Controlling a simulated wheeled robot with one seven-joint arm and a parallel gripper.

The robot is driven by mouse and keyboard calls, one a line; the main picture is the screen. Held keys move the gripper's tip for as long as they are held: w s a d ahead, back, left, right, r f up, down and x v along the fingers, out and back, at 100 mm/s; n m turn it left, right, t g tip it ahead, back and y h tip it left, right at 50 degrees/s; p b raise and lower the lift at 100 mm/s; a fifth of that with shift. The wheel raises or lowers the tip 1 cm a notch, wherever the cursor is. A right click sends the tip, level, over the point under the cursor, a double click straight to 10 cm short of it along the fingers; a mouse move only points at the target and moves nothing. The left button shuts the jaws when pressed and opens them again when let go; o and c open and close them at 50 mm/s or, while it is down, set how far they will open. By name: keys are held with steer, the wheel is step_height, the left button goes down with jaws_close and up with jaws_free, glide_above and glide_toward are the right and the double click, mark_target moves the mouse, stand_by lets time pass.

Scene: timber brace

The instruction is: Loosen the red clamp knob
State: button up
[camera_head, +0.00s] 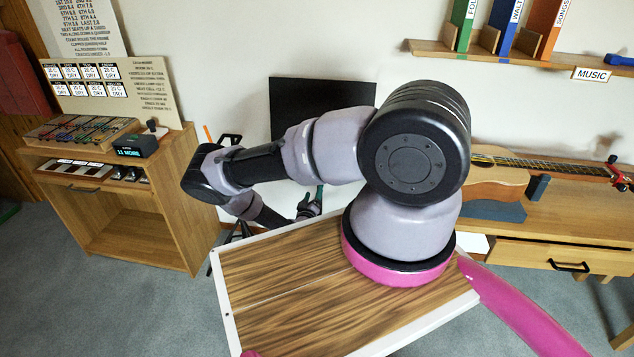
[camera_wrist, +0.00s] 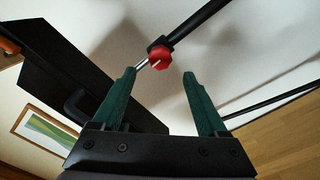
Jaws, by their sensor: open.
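The red clamp knob (camera_wrist: 159,59) shows in the wrist view, on a black collar where a black tube meets a thinner silver rod (camera_wrist: 141,64). My gripper (camera_wrist: 160,76) is open, with its two green fingers on either side of the knob in the picture. The knob lies between the fingertips as seen from the wrist; I cannot tell how far beyond them it is. In the head view my gripper (camera_head: 309,206) is small and partly hidden behind the tabletop's far edge, and the knob cannot be made out there.
A wood-grain tabletop with a white rim (camera_head: 232,322) lies in front of me. A wooden cabinet (camera_head: 130,225) stands at left with a small clock (camera_head: 137,145). A guitar (camera_head: 497,185) lies on a desk at right. A black panel (camera_head: 310,100) stands behind my arm.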

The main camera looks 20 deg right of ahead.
steer(key=x, duration=0.8)
steer(key=shift+c, duration=0.3)
jaws_close()
